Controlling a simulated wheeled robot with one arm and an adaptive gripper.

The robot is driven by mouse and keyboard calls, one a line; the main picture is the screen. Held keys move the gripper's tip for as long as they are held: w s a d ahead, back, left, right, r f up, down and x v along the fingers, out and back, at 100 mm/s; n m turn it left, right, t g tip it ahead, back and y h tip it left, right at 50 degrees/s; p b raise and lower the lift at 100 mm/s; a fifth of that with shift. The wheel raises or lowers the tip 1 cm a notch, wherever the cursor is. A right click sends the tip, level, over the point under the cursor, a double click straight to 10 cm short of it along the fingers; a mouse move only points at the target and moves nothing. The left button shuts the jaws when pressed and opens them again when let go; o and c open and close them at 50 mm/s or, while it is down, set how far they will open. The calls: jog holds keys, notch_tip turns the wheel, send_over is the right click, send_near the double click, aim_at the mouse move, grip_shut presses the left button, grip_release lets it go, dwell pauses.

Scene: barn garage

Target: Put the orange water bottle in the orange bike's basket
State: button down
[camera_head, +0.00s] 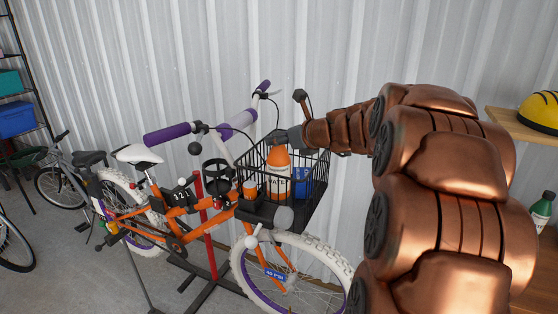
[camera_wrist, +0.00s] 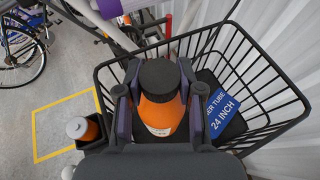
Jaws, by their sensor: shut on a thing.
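The orange water bottle (camera_head: 279,162) has a dark cap and a pale lower part in the head view. It stands roughly upright inside the black wire basket (camera_head: 317,192) on the front of the orange bike (camera_head: 219,214). My gripper (camera_head: 284,139) reaches in from the right, over the basket, at the bottle's top. In the wrist view my gripper (camera_wrist: 158,100) has a finger on each side of the bottle (camera_wrist: 160,118) and is shut on it. The basket's wire rim (camera_wrist: 104,76) surrounds them. I cannot tell whether the bottle's base touches the basket floor.
A blue inner tube box (camera_wrist: 222,108) lies in the basket, right of the bottle. The bike's purple grips (camera_head: 168,134) stand left of the basket. A wooden shelf (camera_head: 512,121) with a yellow helmet (camera_head: 541,111) is at the right. A grey bike (camera_head: 70,170) stands far left.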

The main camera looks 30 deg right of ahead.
aim_at(284, 154)
jog(key=shift+f, duration=2.55)
jog(key=c, duration=0.7)
grip_release()
jog(key=shift+r, duration=0.1)
jog(key=shift+r, duration=0.15)
jog(key=b+v, duration=0.1)
jog(key=v, duration=1.1)
jog(key=shift+b, duration=0.3)
